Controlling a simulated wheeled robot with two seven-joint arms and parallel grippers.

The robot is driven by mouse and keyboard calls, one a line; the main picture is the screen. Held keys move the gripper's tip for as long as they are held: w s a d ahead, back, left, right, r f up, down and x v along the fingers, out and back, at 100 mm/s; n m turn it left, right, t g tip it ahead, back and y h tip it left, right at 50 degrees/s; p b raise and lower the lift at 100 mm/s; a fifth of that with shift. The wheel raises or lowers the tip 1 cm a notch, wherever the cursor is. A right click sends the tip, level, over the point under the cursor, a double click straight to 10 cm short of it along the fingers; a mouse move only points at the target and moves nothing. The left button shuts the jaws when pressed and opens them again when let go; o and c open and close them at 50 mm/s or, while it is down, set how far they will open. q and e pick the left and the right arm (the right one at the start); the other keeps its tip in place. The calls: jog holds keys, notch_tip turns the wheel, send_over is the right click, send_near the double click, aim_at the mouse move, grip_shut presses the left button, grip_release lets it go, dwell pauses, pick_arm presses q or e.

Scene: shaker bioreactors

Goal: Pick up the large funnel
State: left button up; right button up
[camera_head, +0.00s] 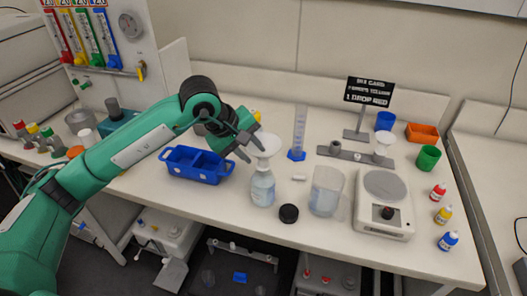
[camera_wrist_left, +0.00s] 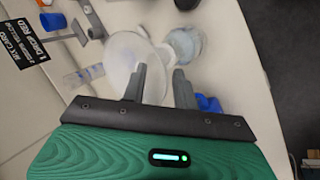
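The large funnel (camera_head: 267,145) is white and translucent and sits at the mouth of a clear bottle (camera_head: 262,189) with pale liquid. In the left wrist view the large funnel (camera_wrist_left: 124,56) is beyond the fingers and the bottle (camera_wrist_left: 185,43) is to its right. My left gripper (camera_head: 253,138) is beside the funnel, its fingers apart. In the left wrist view the left gripper (camera_wrist_left: 161,80) shows a clear gap between its fingers, and one finger overlaps the funnel's edge; I cannot tell if they touch. A smaller white funnel (camera_head: 384,143) sits at the stand on the right. My right gripper is out of view.
A blue tray (camera_head: 196,178) lies left of the bottle. A black cap (camera_head: 289,213), a beaker (camera_head: 326,190), a graduated cylinder (camera_head: 299,133) and a scale (camera_head: 384,203) stand to the right. Small dropper bottles (camera_head: 443,215) line the right edge. The front table strip is mostly clear.

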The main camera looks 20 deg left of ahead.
pick_arm(q)
jog(key=shift+d+f, duration=0.1)
jog(key=shift+f, duration=0.15)
grip_shut()
jog(key=shift+w+r, duration=0.1)
jog(key=shift+r, duration=0.05)
